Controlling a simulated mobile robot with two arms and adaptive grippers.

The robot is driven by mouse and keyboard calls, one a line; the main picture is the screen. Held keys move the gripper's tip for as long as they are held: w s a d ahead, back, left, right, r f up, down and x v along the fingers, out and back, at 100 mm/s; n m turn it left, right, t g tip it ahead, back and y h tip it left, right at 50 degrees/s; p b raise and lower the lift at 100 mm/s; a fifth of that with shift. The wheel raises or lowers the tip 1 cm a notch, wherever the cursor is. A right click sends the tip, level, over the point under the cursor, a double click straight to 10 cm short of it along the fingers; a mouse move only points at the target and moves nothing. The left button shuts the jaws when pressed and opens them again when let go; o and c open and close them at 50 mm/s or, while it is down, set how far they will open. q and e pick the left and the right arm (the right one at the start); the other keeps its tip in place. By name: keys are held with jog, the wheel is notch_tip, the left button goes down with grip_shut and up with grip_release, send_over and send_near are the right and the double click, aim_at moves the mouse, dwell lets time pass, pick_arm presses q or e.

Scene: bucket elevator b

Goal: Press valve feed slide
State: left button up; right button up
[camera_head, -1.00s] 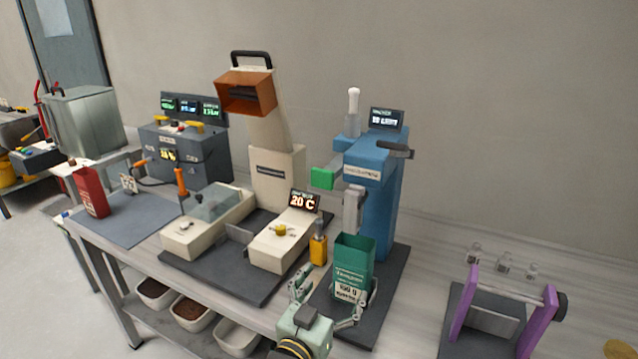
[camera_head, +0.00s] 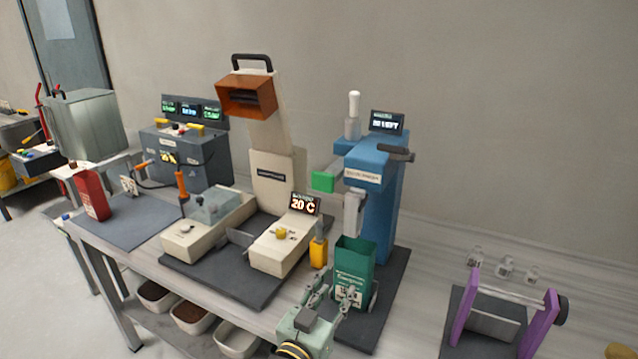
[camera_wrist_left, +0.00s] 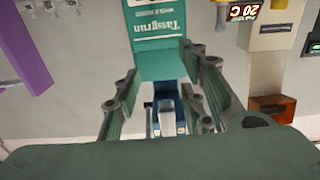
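A blue machine (camera_head: 375,200) with a small screen (camera_head: 387,122) stands on a dark mat. A green block (camera_head: 322,181) sticks out at its left, and a black handle (camera_head: 396,154) is near its top. No readable label tells me which part is the valve feed slide. An open-topped green bag (camera_head: 352,268) stands upright below the machine's grey spout (camera_head: 353,212). My left gripper (camera_head: 345,294) is open, with its fingers low beside the bag. The wrist view shows the bag (camera_wrist_left: 160,62) between and beyond the parted fingers; contact is unclear. My right gripper is not in view.
A cream machine (camera_head: 276,185) with an orange hopper (camera_head: 246,97) stands to the left. A small yellow bottle (camera_head: 318,253) is close to the bag's left. A purple-sided stand (camera_head: 465,303) is at the right. Bare table lies between it and the blue machine.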

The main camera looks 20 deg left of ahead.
pick_arm(q)
grip_shut()
dwell(1.4)
